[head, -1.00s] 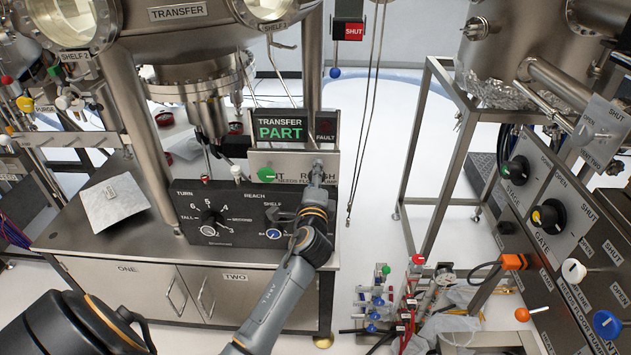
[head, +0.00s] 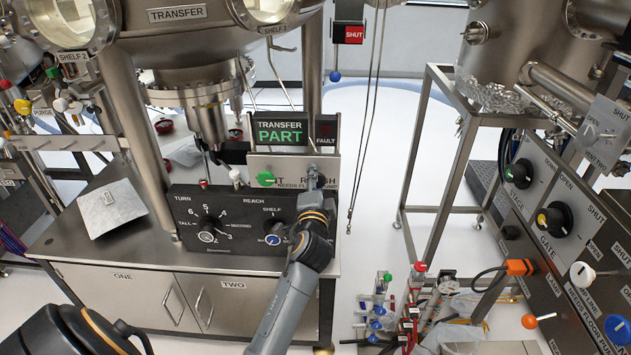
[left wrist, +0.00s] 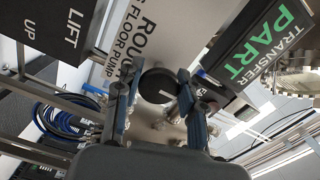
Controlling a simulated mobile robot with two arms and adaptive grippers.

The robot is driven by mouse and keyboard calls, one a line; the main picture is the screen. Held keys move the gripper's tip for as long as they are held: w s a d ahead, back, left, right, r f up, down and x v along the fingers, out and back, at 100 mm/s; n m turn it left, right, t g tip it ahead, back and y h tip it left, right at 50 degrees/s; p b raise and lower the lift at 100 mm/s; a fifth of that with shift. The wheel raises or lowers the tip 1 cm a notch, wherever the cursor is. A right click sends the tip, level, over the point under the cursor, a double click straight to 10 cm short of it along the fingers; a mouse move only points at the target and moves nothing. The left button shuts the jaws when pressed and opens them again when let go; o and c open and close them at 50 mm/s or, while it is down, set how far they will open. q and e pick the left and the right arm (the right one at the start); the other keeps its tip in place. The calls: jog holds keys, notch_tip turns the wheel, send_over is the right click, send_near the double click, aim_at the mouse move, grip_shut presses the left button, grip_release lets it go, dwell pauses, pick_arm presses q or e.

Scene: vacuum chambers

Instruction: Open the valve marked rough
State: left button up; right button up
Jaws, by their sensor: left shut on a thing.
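The valve marked rough is a dark round knob (left wrist: 157,86) on the pale panel (head: 282,162). In the left wrist view the panel's lettering reads "ROUGH" and "FLOOR PUMP", partly hidden by my fingers. My left gripper (left wrist: 156,98) is shut on this knob, one finger on each side. In the head view my left gripper (head: 313,178) reaches the right part of the panel and hides the knob. A green knob (head: 265,179) sits at the panel's left, beside a label partly covered. My right gripper is not in view.
A "TRANSFER PART" display (head: 281,132) stands just above the panel. A black dial panel (head: 245,205) lies below it on the steel bench (head: 75,240). At the right is a sloped console (head: 570,250) with several knobs. Hanging cords (head: 367,120) run right of the bench.

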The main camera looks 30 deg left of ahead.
pick_arm(q)
jog(key=o, duration=1.2)
jog(key=v, duration=0.7)
jog(key=shift+s+d, duration=0.15)
jog(key=shift+s, duration=0.1)
